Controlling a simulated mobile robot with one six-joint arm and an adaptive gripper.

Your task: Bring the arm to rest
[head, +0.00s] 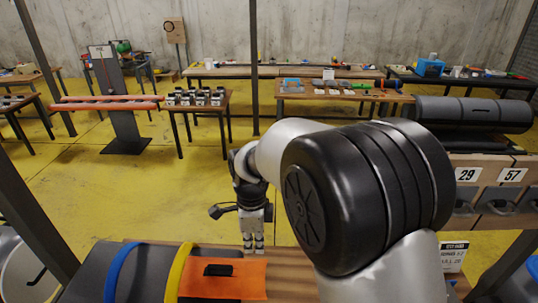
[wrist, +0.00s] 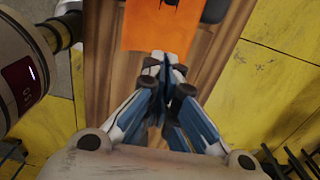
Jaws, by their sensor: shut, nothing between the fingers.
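My gripper (head: 254,242) hangs pointing down beyond my large arm joint in the head view, just past the far edge of the wooden bench or close above it. In the wrist view my gripper (wrist: 164,62) has its fingers together, with nothing between them. It is over the wooden top, beside the end of an orange sheet (wrist: 160,28). The orange sheet (head: 225,281) also shows in the head view. My arm hides part of the bench.
A yellow band (head: 179,272) and a blue band (head: 121,270) cross a dark roll (head: 80,285) at the near left. Bins marked 29 and 57 (head: 490,190) stand at right. Tables with small items (head: 335,92) stand farther back. Yellow floor (head: 100,200) is free at left.

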